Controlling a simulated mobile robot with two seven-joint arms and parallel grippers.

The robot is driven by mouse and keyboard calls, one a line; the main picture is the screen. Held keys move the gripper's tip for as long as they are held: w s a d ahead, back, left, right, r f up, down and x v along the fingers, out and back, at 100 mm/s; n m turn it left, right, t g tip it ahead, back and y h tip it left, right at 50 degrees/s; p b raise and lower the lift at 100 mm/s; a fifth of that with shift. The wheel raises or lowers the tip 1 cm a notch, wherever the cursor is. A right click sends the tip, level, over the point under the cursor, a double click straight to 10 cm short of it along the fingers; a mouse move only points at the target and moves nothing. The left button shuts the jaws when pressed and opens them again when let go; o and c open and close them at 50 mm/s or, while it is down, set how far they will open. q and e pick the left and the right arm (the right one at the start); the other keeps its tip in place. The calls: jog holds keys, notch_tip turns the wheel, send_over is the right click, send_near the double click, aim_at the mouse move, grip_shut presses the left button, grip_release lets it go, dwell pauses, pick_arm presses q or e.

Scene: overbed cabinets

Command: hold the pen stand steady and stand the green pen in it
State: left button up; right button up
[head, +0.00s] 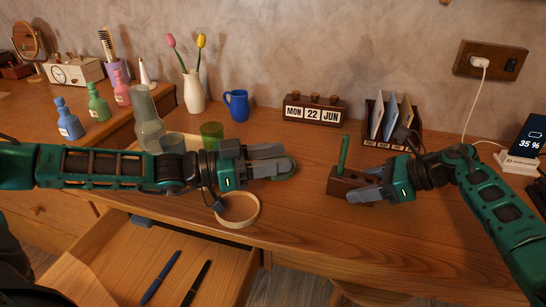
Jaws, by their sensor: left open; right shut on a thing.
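The pen stand (343,185) is a small dark brown block on the desk, right of centre. The green pen (343,154) stands upright with its lower end in the stand. My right gripper (359,192) is shut on the stand from the right, and its fingers hide part of the block. My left gripper (289,161) is open and empty, to the left of the stand and pen and apart from them.
A round wooden tray (239,222) lies below my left gripper. Behind are a green cup (212,133), a blue mug (237,105), a tulip vase (194,93), a calendar (314,110) and a letter rack (388,125). An open drawer (110,270) holds two dark pens.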

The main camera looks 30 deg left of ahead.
jog(key=o, duration=1.1)
jog(key=shift+o, duration=0.2)
